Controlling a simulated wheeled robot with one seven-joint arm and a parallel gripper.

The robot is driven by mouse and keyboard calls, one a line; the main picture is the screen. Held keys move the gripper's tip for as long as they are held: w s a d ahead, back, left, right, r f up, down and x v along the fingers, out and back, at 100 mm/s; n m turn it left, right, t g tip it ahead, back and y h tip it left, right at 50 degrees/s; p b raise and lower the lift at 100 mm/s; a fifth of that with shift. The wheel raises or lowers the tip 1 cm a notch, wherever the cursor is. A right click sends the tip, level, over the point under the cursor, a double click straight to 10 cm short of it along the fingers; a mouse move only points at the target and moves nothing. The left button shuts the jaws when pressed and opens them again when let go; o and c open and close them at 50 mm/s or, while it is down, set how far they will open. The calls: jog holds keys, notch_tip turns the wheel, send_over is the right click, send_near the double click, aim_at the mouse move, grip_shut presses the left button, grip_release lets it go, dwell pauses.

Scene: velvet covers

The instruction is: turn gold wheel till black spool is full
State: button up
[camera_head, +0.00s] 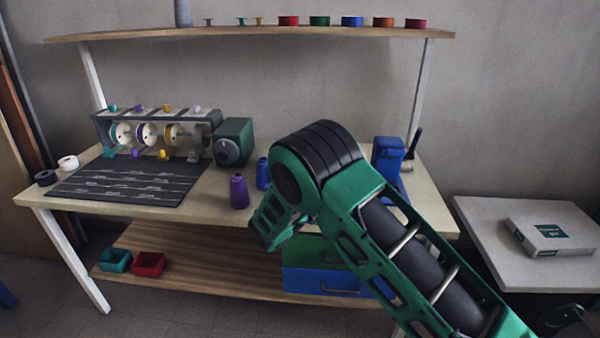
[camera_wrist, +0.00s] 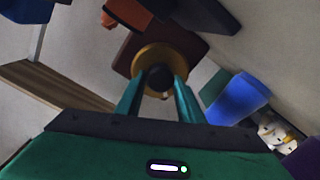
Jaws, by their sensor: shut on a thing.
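In the wrist view, the gold wheel (camera_wrist: 158,53) is mounted on a brown block (camera_wrist: 190,48). A dark round knob (camera_wrist: 160,77) stands out from the wheel. My gripper (camera_wrist: 160,84) has its two teal fingers shut on this knob. In the head view, my arm hides the gold wheel and my fingers. I cannot pick out the black spool for sure. A dark roll (camera_head: 46,178) lies beside a white roll (camera_head: 68,163) at the bench's left end, but I cannot tell whether it is a spool.
A rack of pale wheels (camera_head: 146,134) and a green box with a dial (camera_head: 233,142) stand on the bench (camera_head: 110,208). Purple (camera_head: 239,192) and blue (camera_head: 262,174) cones stand beside my arm. A blue machine (camera_head: 388,155) stands at the right. Coloured reels line the shelf (camera_head: 225,33).

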jog(key=shift+d+f, duration=0.1)
jog(key=shift+f, duration=0.2)
jog(key=o, duration=1.1)
jog(key=shift+c, duration=0.2)
jog(key=shift+r, duration=0.15)
jog(key=shift+s, duration=0.1)
jog(key=s, duration=1)
jog(key=shift+s+a, duration=0.2)
jog(key=shift+a, duration=0.05)
